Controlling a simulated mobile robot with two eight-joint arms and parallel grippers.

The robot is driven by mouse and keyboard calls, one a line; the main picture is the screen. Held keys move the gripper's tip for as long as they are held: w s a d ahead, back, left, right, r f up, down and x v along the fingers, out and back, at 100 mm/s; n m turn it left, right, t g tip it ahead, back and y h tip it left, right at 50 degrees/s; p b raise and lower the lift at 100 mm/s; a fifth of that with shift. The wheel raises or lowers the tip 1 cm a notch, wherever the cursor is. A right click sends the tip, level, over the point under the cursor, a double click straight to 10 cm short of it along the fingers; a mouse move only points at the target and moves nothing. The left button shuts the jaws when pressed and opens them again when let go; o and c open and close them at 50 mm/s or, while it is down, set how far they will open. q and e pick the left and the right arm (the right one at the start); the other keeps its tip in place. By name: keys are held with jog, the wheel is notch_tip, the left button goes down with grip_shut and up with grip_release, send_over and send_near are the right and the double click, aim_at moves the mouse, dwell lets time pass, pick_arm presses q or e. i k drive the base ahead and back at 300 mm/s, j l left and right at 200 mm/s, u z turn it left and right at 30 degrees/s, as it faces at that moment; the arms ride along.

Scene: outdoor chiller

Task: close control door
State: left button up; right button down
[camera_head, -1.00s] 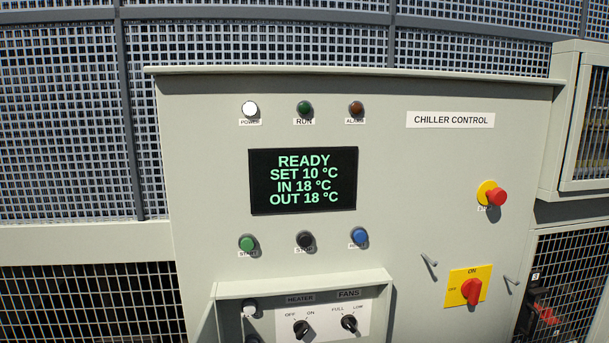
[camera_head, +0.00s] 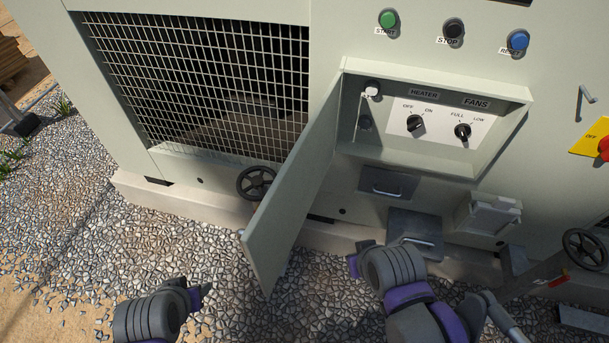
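The control door (camera_head: 296,188) is a pale grey-green panel, hinged at the left edge of the recessed control box (camera_head: 527,97). It stands wide open, swung out toward me, with its free lower corner over the gravel. The box shows a heater knob (camera_head: 415,123) and a fans knob (camera_head: 462,132). My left gripper (camera_head: 197,293) is low, left of the door and apart from it. My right gripper (camera_head: 356,262) is right of the door, below the box, with a gap to the panel. Both are seen from behind, so their finger openings are unclear.
Black handwheels (camera_head: 257,183) sit low on the cabinet, another at the right (camera_head: 585,250). A drawer-like handle (camera_head: 388,190) and a grey box (camera_head: 488,212) lie below the control box. A mesh grille (camera_head: 200,80) is left. Gravel (camera_head: 90,240) is open at left.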

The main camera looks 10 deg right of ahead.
aim_at(269, 237)
jog(key=i+j+z, duration=0.15)
jog(key=j+z, duration=0.3)
jog(key=i+j+z, duration=0.1)
jog(key=j+z, duration=0.15)
jog(key=z, duration=0.25)
jog(key=j+z, duration=0.75)
jog(key=z, duration=0.2)
jog(key=k+j+z, duration=0.1)
jog(key=k+j, duration=0.15)
jog(key=k+j+z, duration=0.15)
jog(key=k, duration=0.25)
